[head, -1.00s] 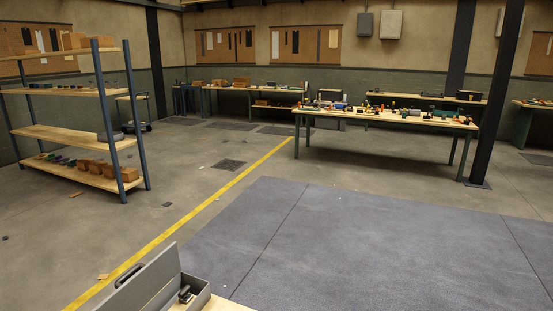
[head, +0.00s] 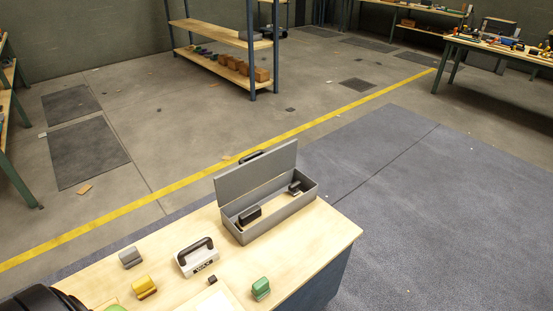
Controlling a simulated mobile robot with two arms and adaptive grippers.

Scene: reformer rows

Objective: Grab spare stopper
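An open grey metal box (head: 284,212) with its lid raised stands at the back of a wooden worktop (head: 322,236). A dark block (head: 249,215) sits in its left end and a smaller dark piece (head: 295,187) in its right end. In front of the box are a grey block (head: 131,257), a yellow block (head: 144,287), a green block (head: 261,288) and a tiny dark block (head: 212,279). I cannot tell which of these pieces is the spare stopper. Neither gripper can be made out in the head view.
A light grey device with a black handle (head: 197,257) stands on the worktop. A rounded black shape, perhaps part of me, covers the lower left corner. A shelf rack (head: 228,64) with several blocks stands behind, across open floor. A long workbench (head: 503,48) is at upper right.

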